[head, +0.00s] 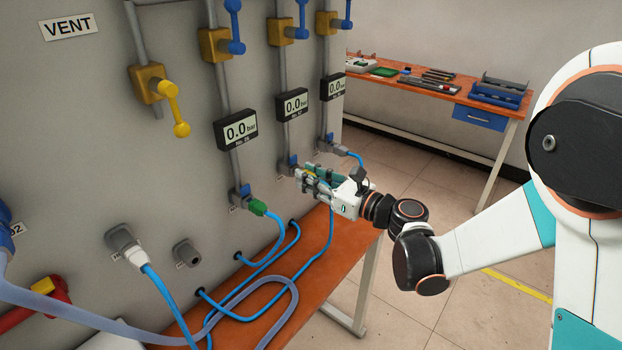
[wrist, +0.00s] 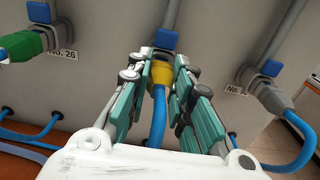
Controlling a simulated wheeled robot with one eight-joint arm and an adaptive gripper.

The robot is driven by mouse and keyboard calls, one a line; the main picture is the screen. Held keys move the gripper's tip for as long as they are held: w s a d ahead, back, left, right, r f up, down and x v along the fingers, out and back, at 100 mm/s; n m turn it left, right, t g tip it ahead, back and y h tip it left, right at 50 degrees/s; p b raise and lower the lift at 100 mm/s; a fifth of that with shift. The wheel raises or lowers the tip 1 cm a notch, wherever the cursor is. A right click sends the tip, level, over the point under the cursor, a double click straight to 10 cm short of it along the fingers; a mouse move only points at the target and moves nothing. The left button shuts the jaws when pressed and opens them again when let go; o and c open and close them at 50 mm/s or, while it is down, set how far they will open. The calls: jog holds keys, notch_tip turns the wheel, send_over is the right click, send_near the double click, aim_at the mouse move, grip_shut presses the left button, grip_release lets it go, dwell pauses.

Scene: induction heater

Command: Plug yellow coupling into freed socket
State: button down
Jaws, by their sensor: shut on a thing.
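The yellow coupling (wrist: 161,73) is between the teal fingers of my gripper (wrist: 160,78) in the wrist view, with its blue hose (wrist: 158,118) running back toward the wrist. It is in line with the middle socket (wrist: 162,56), which has a blue tab (wrist: 166,40) above it. Its front end is at the socket mouth; I cannot tell how far in it sits. In the head view my gripper (head: 312,180) is at the panel below the middle gauge, and its fingers mostly hide the coupling.
A green coupling (wrist: 22,45) sits in the left neighbouring socket, and a grey coupling (wrist: 270,93) in the right one. Blue hoses (head: 270,268) loop over the orange bench below the panel (head: 75,95). A workbench (head: 440,85) with tools stands behind; floor between is clear.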

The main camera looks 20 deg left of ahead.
jog(key=shift+w+a, duration=0.2)
jog(key=shift+a, duration=0.2)
jog(key=c, duration=1.3)
grip_release()
jog(key=shift+c, duration=0.2)
jog(key=s+d+n+h, duration=0.5)
jog(key=s+d+n, duration=0.2)
jog(key=d, duration=0.6)
jog(key=s+d+n+h, duration=0.6)
jog(key=s+d+n, duration=0.2)
jog(key=d, duration=0.5)
jog(key=s+d+n+h, duration=0.5)
jog(key=s+d+n, duration=0.2)
jog(key=d, duration=0.6)
jog(key=shift+s+d+h, duration=0.2)
jog(key=shift+s+h, duration=0.1)
jog(key=shift+s, duration=0.95)
